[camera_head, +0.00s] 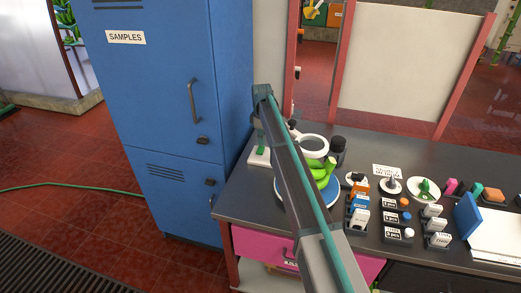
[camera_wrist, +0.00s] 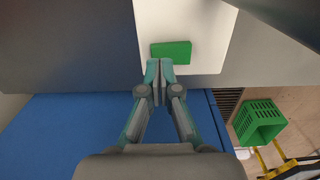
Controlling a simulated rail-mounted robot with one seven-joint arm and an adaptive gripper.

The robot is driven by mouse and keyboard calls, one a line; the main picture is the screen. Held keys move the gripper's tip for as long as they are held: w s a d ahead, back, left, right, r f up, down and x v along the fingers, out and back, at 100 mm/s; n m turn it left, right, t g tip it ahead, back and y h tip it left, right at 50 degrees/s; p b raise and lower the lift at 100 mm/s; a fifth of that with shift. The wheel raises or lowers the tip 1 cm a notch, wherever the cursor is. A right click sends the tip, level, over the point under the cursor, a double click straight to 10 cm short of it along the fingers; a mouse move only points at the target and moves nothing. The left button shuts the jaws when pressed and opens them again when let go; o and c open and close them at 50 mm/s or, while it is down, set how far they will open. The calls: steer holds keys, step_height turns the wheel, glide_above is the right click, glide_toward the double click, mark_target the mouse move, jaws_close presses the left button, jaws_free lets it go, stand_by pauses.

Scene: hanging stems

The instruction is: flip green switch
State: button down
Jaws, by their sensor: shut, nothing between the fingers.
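The green switch (camera_wrist: 171,52) shows in the wrist view as a flat green block on a white plate (camera_wrist: 195,20). In the head view the white plate (camera_head: 257,158) lies on the left end of the dark counter, beside the blue cabinet. My gripper (camera_wrist: 160,66) is shut and empty. Its fingertips appear right at the near edge of the green switch in the wrist view; I cannot tell whether they touch it. In the head view my arm crosses the counter and partly hides this area.
A blue cabinet (camera_head: 165,100) stands close on the left. A magnifier ring (camera_head: 310,146) and a blue round tray (camera_head: 332,196) with green items stand right of the plate. Labelled boxes (camera_head: 360,217) crowd the counter further right. A green crate (camera_wrist: 262,122) shows in the wrist view.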

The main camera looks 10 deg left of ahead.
mark_target(262, 147)
steer(key=shift+f+b, duration=0.35)
steer(key=shift+f, duration=0.85)
stand_by(0.7)
steer(key=shift+r, duration=0.1)
steer(key=shift+r+p, duration=1.6)
steer(key=shift+r, duration=1.9)
steer(key=shift+d+f, duration=0.1)
